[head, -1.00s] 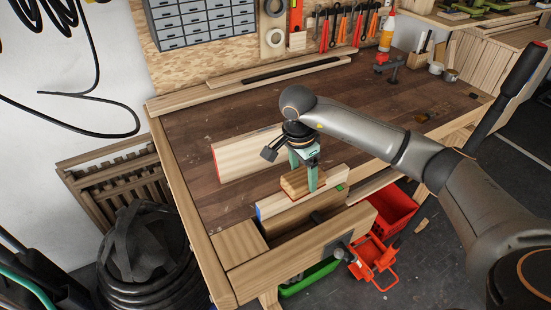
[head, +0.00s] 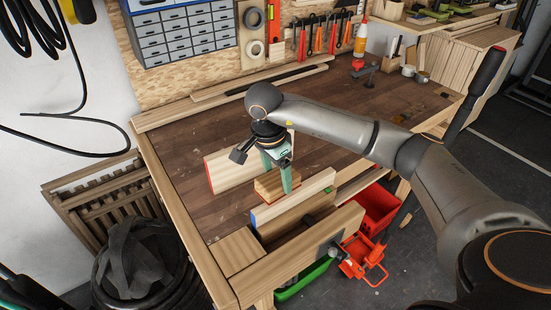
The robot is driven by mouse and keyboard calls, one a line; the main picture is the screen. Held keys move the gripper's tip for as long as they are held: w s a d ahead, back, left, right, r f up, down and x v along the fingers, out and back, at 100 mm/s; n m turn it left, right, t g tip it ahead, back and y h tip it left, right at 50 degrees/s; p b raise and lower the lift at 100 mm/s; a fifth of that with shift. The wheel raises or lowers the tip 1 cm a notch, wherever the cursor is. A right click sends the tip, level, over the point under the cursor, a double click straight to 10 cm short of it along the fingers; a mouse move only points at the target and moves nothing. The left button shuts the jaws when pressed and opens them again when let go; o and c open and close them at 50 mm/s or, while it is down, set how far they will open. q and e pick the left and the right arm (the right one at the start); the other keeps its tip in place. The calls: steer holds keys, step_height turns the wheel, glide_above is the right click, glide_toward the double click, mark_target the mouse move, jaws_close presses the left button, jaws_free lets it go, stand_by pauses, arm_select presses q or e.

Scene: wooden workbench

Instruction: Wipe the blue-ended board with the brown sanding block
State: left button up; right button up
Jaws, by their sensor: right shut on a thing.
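The brown sanding block (head: 266,189) is in my right gripper (head: 279,178), whose green fingers are shut on it and hide part of it. The blue-ended board (head: 300,202) stands on edge at the front of the bench, with its blue end (head: 253,220) at the left. The block is by the board's top edge, towards the blue end, and appears on its far side. I cannot tell whether the block touches the board. My left gripper is not in view.
A red-ended board (head: 230,161) stands behind the gripper on the workbench (head: 200,125). A wooden vise jaw (head: 300,253) is in front of the blue-ended board. A small clamp (head: 366,72) and a glue bottle (head: 361,38) are at the back. The bench's left middle is clear.

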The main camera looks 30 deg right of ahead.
steer(key=shift+r+p, duration=0.7)
steer(key=shift+r, duration=1.15)
